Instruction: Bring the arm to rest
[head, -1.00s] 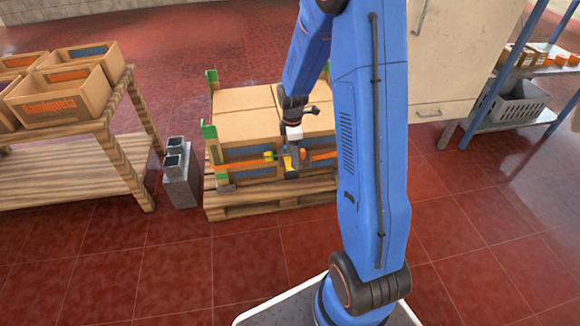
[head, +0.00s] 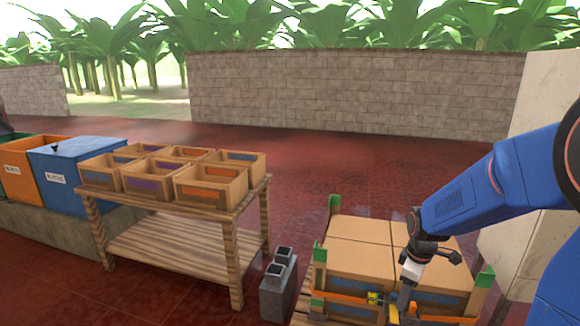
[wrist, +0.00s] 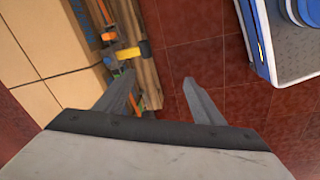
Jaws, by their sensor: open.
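My gripper (wrist: 158,84) is open and empty in the wrist view, its two grey fingers apart over the red floor tiles and the edge of the pallet. In the head view my gripper (head: 401,303) points down at the front of the strapped boxes (head: 347,233), close to the orange strap (head: 350,298). A yellow piece (wrist: 132,53) lies just beyond the left finger in the wrist view. I cannot tell whether the finger touches anything. My blue arm reaches in from the right in the head view.
A wooden table (head: 238,222) with several open cartons (head: 210,192) stands at left, beside blue (head: 75,175) and orange bins. A grey block (head: 278,290) stands between table and pallet. Green corner posts (head: 333,215) rise around the boxes. Open floor lies behind, before a block wall (head: 350,95).

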